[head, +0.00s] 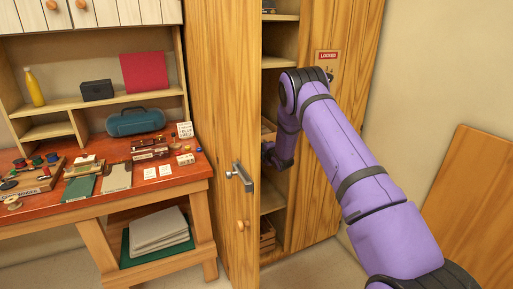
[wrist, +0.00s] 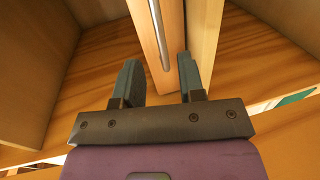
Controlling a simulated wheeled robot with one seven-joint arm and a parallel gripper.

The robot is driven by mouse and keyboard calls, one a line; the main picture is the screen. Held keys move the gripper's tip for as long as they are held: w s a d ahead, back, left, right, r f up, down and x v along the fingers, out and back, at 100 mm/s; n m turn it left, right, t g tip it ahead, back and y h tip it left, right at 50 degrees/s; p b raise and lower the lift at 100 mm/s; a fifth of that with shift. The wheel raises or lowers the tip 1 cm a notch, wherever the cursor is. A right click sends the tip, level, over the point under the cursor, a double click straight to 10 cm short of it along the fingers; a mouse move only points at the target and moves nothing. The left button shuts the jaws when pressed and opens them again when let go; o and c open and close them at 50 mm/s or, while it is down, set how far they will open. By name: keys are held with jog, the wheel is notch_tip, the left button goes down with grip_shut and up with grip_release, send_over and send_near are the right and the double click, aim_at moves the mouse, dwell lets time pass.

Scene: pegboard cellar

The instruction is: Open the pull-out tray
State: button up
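In the wrist view, a pale wooden front (wrist: 149,48) carries a long metal bar handle (wrist: 158,33); it looks like the front of the pull-out tray. My gripper (wrist: 158,76) is open, its two dark fingers spread with nothing pressed between them. The near end of the bar shows between the fingertips, apart from both; whether it is within their reach in depth I cannot tell. In the head view my gripper (head: 267,151) is inside the tall wooden cabinet (head: 314,160), partly hidden by the open door. The tray is mostly hidden there, with a wooden edge (head: 268,127) showing.
The cabinet's left door (head: 224,120) stands open, with a lever handle (head: 240,176). The right door bears a red-and-white "LOCKED" sign (head: 328,57). A cluttered red-topped workbench (head: 140,187) stands at left. A wooden panel (head: 475,205) leans on the right wall.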

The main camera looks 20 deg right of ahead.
jog(key=x, duration=0.7)
jog(key=shift+w+f, duration=0.1)
jog(key=shift+w, duration=0.25)
grip_shut()
